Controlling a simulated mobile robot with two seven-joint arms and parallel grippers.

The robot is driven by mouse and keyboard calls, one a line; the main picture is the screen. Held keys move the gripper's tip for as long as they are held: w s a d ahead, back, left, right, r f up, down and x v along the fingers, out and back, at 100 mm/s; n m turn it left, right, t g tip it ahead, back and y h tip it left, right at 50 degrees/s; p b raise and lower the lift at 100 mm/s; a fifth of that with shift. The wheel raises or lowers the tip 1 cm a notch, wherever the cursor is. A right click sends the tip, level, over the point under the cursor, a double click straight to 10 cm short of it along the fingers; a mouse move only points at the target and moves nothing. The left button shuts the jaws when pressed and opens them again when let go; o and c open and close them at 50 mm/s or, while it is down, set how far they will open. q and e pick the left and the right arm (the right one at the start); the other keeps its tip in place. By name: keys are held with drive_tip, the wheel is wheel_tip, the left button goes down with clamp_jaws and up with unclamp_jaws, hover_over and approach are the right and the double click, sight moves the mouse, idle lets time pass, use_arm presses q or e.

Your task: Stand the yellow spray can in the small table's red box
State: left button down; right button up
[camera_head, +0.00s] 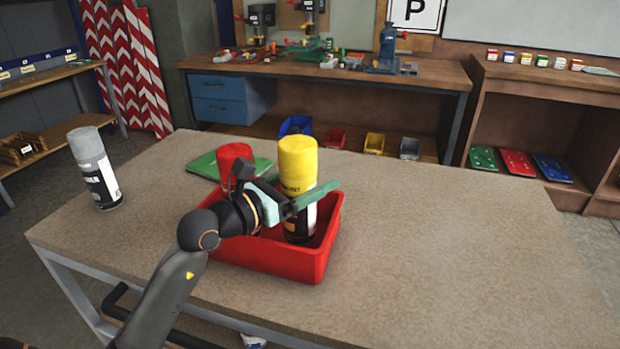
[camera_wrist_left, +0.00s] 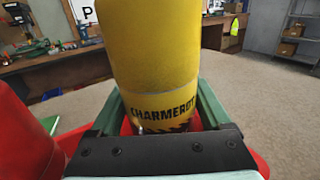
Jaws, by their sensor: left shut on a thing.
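The yellow spray can (camera_head: 298,165) stands upright in the red box (camera_head: 325,245) on the small table (camera_head: 450,240), its lower part inside the box walls. It fills the middle of the left wrist view (camera_wrist_left: 155,60). My left gripper (camera_head: 312,198) is shut on the can, with one green finger on each side of it. A red spray can (camera_head: 234,160) stands in the same box, left of the yellow one, partly behind my gripper. My right gripper is not in view.
A grey spray can (camera_head: 92,165) stands on the table's left part. A green flat item (camera_head: 205,165) lies behind the box. The table's right side is clear. A workbench (camera_head: 430,72) with tools stands behind.

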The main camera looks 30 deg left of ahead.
use_arm(q)
drive_tip(key=shift+f+b, duration=0.4)
drive_tip(key=shift+f, duration=0.15)
unclamp_jaws()
drive_tip(key=shift+r+p, duration=0.75)
drive_tip(key=shift+r, duration=0.15)
drive_tip(key=shift+s+a+f+b, duration=0.3)
drive_tip(key=shift+s+f+b, duration=0.25)
drive_tip(key=shift+s, duration=0.2)
drive_tip(key=b, duration=0.2)
approach(283, 192)
drive_tip(key=shift+x, duration=2.05)
